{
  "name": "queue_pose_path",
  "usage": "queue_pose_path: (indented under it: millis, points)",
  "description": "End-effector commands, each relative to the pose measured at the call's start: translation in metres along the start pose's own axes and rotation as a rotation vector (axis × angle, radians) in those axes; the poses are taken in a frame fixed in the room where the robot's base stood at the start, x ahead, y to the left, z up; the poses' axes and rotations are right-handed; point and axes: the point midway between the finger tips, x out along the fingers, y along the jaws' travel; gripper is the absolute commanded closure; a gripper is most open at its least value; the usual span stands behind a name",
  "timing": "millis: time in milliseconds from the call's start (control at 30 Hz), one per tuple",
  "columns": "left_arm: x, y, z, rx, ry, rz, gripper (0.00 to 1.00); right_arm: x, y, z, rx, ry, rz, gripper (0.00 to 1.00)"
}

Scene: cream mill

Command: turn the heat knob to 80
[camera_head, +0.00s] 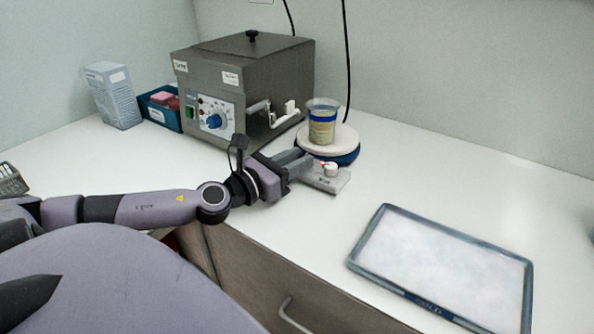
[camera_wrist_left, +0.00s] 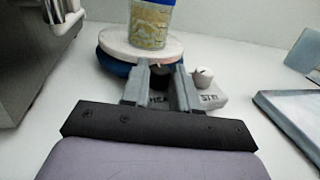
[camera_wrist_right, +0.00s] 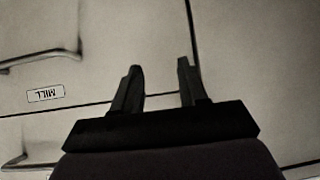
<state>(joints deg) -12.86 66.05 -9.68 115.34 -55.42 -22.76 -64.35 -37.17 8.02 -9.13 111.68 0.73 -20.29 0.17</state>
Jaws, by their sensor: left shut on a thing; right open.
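A hot plate stirrer with a round white top (camera_head: 322,141) and blue base stands on the bench. A beaker (camera_head: 322,121) of yellowish contents with a blue band sits on it. Its grey control panel (camera_head: 331,183) juts forward and carries a white knob (camera_wrist_left: 203,77) above the letters "STIR". My left gripper (camera_head: 308,164) is at the panel; in the left wrist view its fingers (camera_wrist_left: 164,78) are shut on the dark heat knob (camera_wrist_left: 161,82), left of the white knob. The knob's scale and pointer are not readable. My right gripper (camera_wrist_right: 159,68) is open and empty, facing cabinet fronts.
A grey box machine (camera_head: 245,85) with a blue dial (camera_head: 214,121) stands left of the stirrer. A framed tray (camera_head: 440,262) lies at the front right. A carton (camera_head: 113,95) and a teal bin (camera_head: 160,108) are at the back left. The bench between stirrer and tray is clear.

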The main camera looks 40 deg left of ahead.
Motion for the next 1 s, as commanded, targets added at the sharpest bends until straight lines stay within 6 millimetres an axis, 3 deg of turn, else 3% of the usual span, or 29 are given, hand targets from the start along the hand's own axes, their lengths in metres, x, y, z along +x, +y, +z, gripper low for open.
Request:
queue_pose_path:
  millis: [367, 400, 467, 1000]
  points:
    - [0.0000, 0.0009, 0.0007, 0.002, 0.003, -0.016, 1.00, 0.0017, 0.0000, 0.0023, 0.000, 0.000, 0.000, 0.57]
    - [0.0000, 0.0009, 0.0006, 0.002, 0.003, -0.016, 0.65, 0.0017, 0.0000, 0.0023, 0.000, 0.000, 0.000, 0.57]
    - [0.0000, 0.0008, 0.0006, 0.002, 0.003, -0.016, 0.46, 0.0017, 0.0000, 0.0022, 0.000, 0.000, 0.000, 0.57]
    - [-0.0081, 0.0005, -0.0015, -0.001, 0.007, -0.016, 0.46, 0.0022, 0.0000, 0.0030, 0.000, 0.000, 0.000, 0.57]
